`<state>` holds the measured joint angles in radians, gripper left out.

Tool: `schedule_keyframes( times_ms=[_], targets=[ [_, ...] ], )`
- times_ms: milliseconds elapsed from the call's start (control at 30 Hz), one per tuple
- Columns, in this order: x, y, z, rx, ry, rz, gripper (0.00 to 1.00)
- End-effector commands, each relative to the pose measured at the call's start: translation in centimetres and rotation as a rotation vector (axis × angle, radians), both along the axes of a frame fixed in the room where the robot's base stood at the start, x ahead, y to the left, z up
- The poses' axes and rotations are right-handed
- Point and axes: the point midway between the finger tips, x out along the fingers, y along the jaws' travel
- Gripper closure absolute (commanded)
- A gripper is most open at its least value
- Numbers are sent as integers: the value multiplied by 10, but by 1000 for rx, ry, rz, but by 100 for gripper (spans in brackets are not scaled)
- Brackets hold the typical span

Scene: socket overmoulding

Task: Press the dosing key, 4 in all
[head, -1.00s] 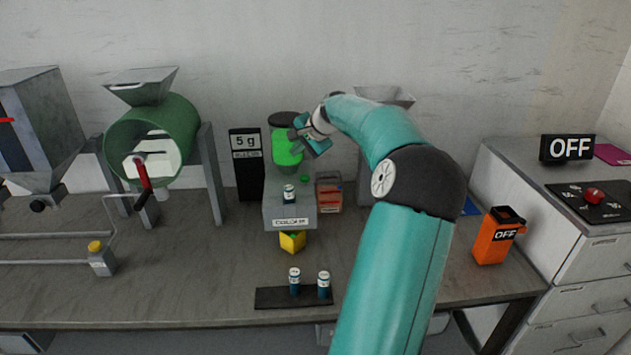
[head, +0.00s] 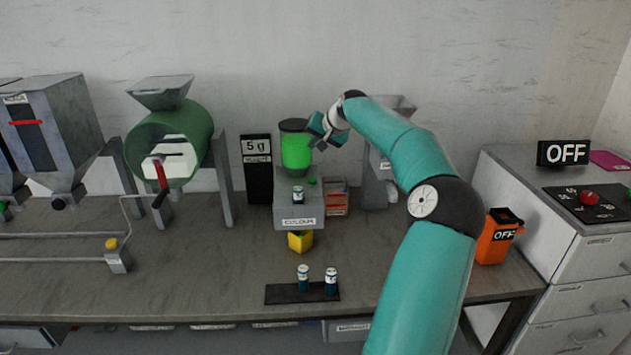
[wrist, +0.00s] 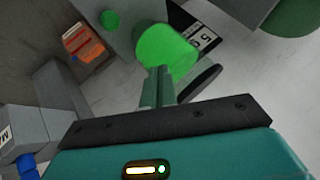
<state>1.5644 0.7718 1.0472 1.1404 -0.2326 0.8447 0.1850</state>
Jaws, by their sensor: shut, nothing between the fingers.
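The colour doser (head: 300,214) is a grey box on the bench with a green-filled hopper (head: 296,152) under a dark lid. A small green key (head: 312,182) sits on its top, right of a small bottle; it also shows in the wrist view (wrist: 109,20). A black display (head: 257,147) behind reads "5 g". My gripper (head: 314,143) is shut and empty, beside the hopper and above the key, apart from the key. In the wrist view its fingers (wrist: 158,76) overlap the hopper's green in the picture; contact cannot be told.
A yellow cup (head: 300,241) stands under the doser. Red-orange boxes (head: 336,197) are to its right. Two bottles stand on a black tray (head: 281,294) in front. A green drum machine (head: 180,135) is at left, an orange canister (head: 497,240) at right.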

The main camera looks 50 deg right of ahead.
Motion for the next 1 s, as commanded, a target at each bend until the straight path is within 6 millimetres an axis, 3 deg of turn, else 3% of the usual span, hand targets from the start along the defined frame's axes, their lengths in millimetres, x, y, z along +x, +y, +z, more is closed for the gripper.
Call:
schedule_keyframes(
  times_ms=[267, 700, 1000],
  targets=[
    [-2, -1, -11, 4, 3, -2, 100],
    [-5, 1, -66, 3, 1, -4, 100],
    [-5, 0, -88, 3, 2, -5, 100]
  ],
)
